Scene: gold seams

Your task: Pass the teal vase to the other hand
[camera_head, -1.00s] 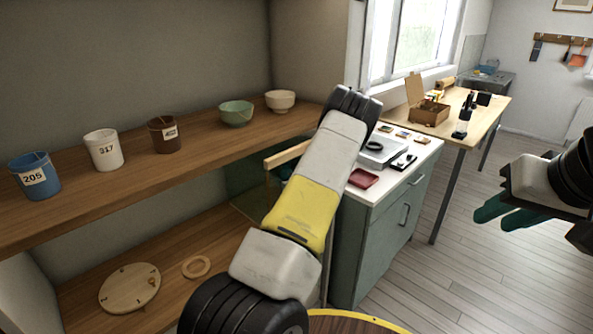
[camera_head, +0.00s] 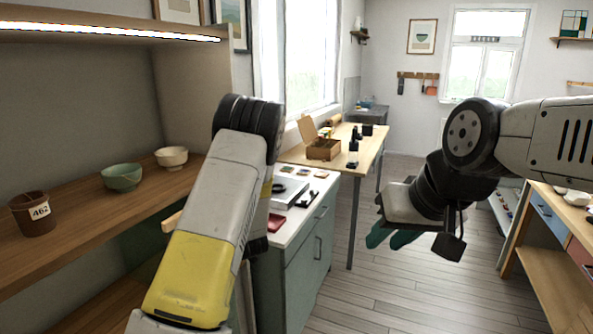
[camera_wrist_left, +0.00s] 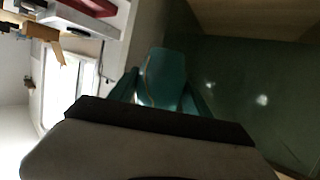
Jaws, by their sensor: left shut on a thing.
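The teal vase (camera_wrist_left: 165,77) shows in the left wrist view, between the teal fingers of my left gripper (camera_wrist_left: 163,92). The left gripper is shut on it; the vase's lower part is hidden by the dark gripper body. In the head view my left forearm hides the left hand and the vase. My right gripper (camera_head: 392,238) shows in the head view right of centre, with two teal fingers pointing down-left, apart and with nothing between them. It is in the air over the floor, well away from the left arm.
A wooden shelf (camera_head: 90,232) at left holds a brown pot (camera_head: 34,214), a green bowl (camera_head: 122,177) and a cream bowl (camera_head: 171,158). A green-grey cabinet (camera_head: 300,265) and a wooden table (camera_head: 350,150) stand beyond. A workbench (camera_head: 560,205) is at right. Open floor lies between.

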